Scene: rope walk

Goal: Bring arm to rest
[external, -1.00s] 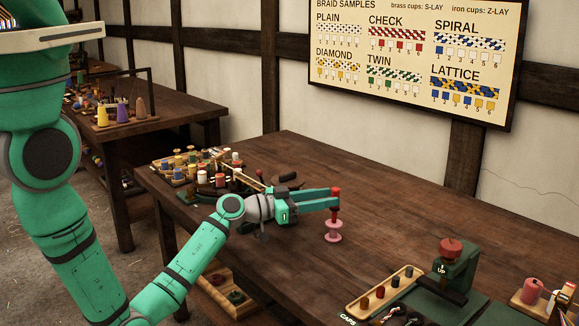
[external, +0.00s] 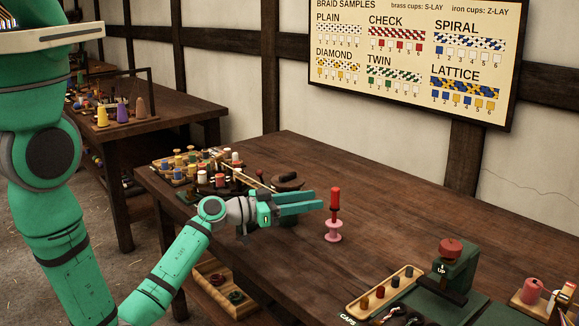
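My gripper (external: 318,200) is over the wooden table (external: 420,225), its fingers pointing right. The two fingers show apart, with nothing visible between them. Just right of the fingertips, a red-handled tool (external: 335,200) stands upright in a pink spool-shaped stand (external: 333,232) on the table. A small gap separates the fingertips from the red handle. My arm reaches up to the gripper from the lower left.
A rack of bobbins (external: 205,172) stands at the table's left end, behind my wrist. A tray of caps (external: 385,288) and a dark green press (external: 450,268) are at the front right. The table's middle right is clear. A sample board (external: 415,60) hangs on the wall.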

